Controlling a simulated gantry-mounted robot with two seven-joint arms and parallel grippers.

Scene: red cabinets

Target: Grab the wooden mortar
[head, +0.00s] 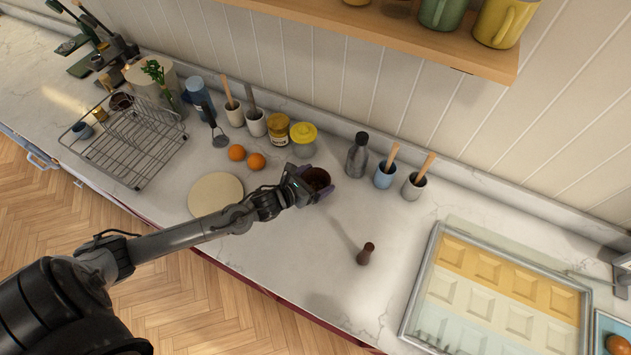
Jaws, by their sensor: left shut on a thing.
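The wooden mortar (317,178) is a dark reddish-brown bowl near the middle of the counter in the head view. My left gripper (313,185) comes in from the left and is shut on the mortar, with its fingers at the bowl's sides. The gripper hides part of the bowl. I cannot tell whether the mortar touches the counter. A small dark brown wooden piece, like a pestle (366,254), stands on the counter to the lower right, apart from the gripper. My right gripper is not in view.
Two oranges (257,161), jars (278,129) and a grey bottle (357,155) stand behind and beside the mortar. A round board (215,194) lies left, near a wire dish rack (124,146). A framed panel (500,295) lies right. A shelf (400,36) with mugs hangs above.

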